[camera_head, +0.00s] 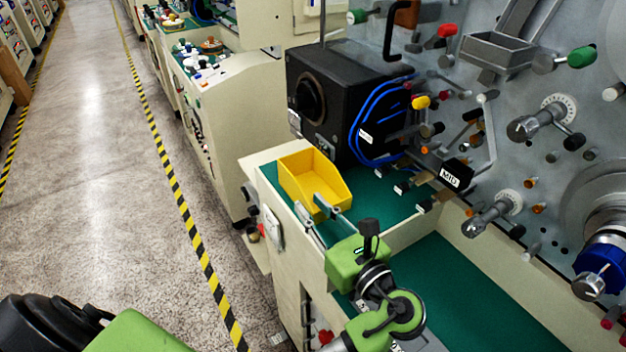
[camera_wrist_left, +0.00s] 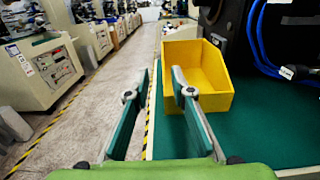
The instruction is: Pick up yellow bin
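The yellow bin (camera_head: 315,180) stands upright on the green top of a cream workstation, near its left edge; it looks empty. My left gripper (camera_head: 310,205) is at the bin's near side, its two fingers apart and pointing toward it. In the left wrist view the gripper (camera_wrist_left: 166,68) is open with nothing held. There the bin (camera_wrist_left: 182,91) lies ahead and to the right. The right finger overlaps its front, and the left finger is just outside its left side. I cannot tell whether a finger touches the bin. My right gripper is not in view.
A black box (camera_head: 322,95) with blue cables (camera_head: 372,120) stands behind the bin. A grey panel (camera_head: 545,90) with knobs and spindles rises at the right. The aisle floor (camera_head: 95,200) at the left is clear, with a yellow-black stripe (camera_head: 185,215).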

